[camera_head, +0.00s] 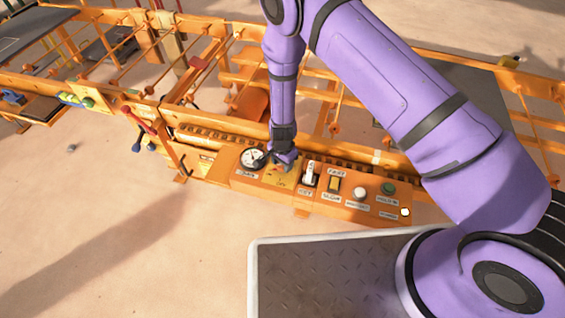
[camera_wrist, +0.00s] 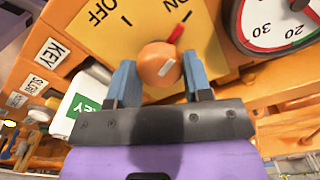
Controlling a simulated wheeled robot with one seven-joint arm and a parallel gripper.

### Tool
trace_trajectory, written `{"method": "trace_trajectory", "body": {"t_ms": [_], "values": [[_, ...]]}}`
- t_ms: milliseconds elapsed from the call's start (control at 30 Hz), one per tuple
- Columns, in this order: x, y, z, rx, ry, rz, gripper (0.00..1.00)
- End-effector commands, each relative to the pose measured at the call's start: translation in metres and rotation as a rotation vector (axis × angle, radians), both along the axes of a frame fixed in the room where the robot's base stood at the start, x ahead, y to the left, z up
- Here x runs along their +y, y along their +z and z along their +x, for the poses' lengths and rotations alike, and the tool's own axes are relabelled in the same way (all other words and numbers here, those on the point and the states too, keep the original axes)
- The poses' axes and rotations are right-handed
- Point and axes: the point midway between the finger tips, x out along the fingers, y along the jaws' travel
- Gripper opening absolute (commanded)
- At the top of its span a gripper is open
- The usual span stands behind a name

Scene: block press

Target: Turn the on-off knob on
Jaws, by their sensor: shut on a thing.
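A round dial (camera_head: 252,158) sits just left of my gripper. To the right are a key switch (camera_head: 310,175), a FAST/SLOW switch (camera_head: 333,184), a white button (camera_head: 360,192), a green button (camera_head: 388,188) and a lit lamp (camera_head: 405,212). Sandy ground lies in front.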

Motion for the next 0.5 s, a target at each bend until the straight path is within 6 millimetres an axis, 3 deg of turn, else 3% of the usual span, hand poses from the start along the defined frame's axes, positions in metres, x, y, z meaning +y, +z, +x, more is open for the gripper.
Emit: {"method": "trace_trajectory", "body": {"t_ms": [500], "values": [[0.0002, 0.0003, 0.0003, -0.001, -0.037, 0.001, 0.22]]}}
